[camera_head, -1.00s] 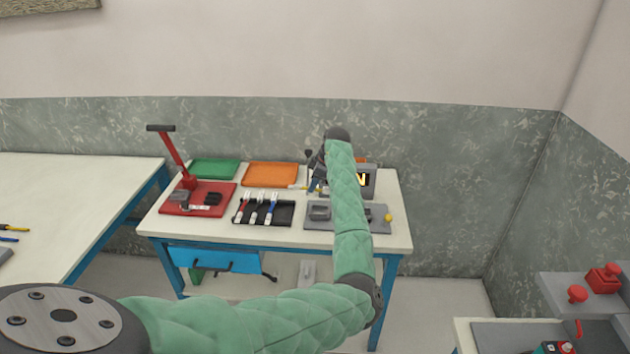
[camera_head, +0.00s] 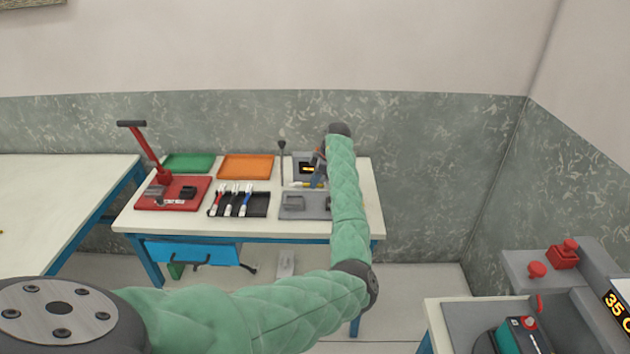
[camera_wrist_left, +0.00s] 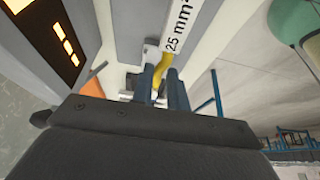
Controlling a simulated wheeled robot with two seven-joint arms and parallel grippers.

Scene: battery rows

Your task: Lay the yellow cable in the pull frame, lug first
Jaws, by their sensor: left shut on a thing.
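My left gripper (camera_head: 318,172) is over the back right of the white table, partly hidden by my own green-sleeved arm. In the left wrist view its two dark fingers (camera_wrist_left: 159,85) are shut on the yellow cable (camera_wrist_left: 162,68). A white strip marked "25 mm" (camera_wrist_left: 180,28) lies just beyond the fingers; I cannot tell what it is fixed to. In the head view a bit of the cable (camera_head: 319,184) shows below the gripper. The grey plate with a grey block, apparently the pull frame (camera_head: 293,203), is at the table's front right, partly behind my arm. The lug is not clear. My right gripper is not in view.
A grey display box (camera_head: 302,160) stands behind the gripper. Green (camera_head: 188,163) and orange (camera_head: 246,166) trays lie behind. Another bench (camera_head: 460,320) is at right.

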